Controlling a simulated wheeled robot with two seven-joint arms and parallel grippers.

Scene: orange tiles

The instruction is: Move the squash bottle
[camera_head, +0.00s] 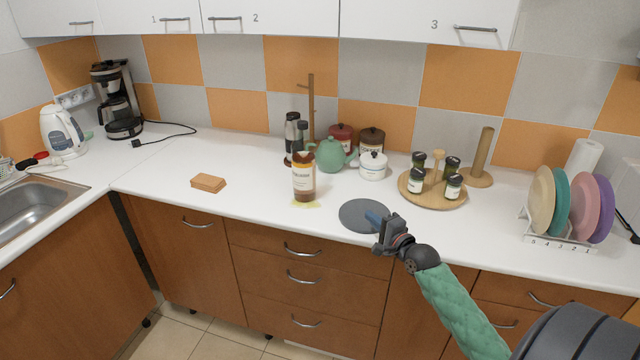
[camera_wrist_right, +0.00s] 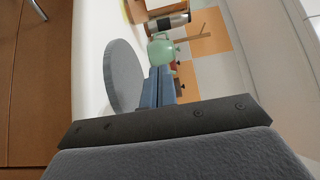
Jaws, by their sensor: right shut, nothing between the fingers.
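The squash bottle (camera_head: 303,182) is brown with a white label and stands upright on the white counter. A yellowish patch (camera_head: 306,204) lies at its base. A grey round mat (camera_head: 364,215) lies on the counter to its right. My right gripper (camera_head: 372,217) is over the right part of the mat, apart from the bottle, shut and empty. In the right wrist view its blue fingers (camera_wrist_right: 158,86) are together beside the mat (camera_wrist_right: 124,75). My left gripper is not in view.
An orange sponge-like block (camera_head: 208,183) lies left of the bottle. A wooden tray (camera_head: 433,199) with jars and a plate rack (camera_head: 560,240) are to the right.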

